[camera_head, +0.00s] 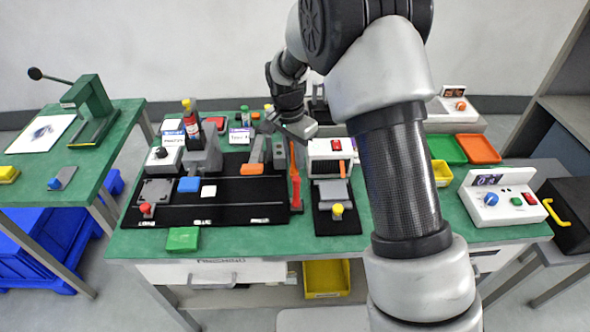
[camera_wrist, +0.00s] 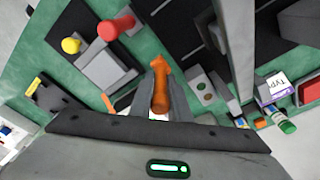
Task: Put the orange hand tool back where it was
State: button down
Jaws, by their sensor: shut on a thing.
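The orange hand tool (camera_wrist: 159,88) is between my gripper's two fingers in the wrist view, with its end showing past the fingertips. My gripper (camera_wrist: 160,100) is shut on it. In the head view my gripper (camera_head: 292,138) points down over the middle of the green bench, and the orange tool (camera_head: 294,172) hangs below it. A red upright piece (camera_head: 296,203) stands just below the tool at the right edge of the black mat. I cannot tell whether the tool touches it. The tool's upper part is hidden by the fingers.
The black mat (camera_head: 225,211) with grey fixtures lies left of my gripper. A grey fixture with a yellow knob (camera_head: 337,210) stands close on the right. A white box (camera_head: 328,150) is behind it. A control box (camera_head: 502,205) stands far right. My arm covers bench right of centre.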

aim_at(295, 168)
jog(key=shift+f, duration=1.95)
jog(key=shift+f+b, duration=0.15)
jog(key=shift+b, duration=0.15)
jog(key=c, duration=1.7)
grip_release()
jog(key=shift+o, duration=0.2)
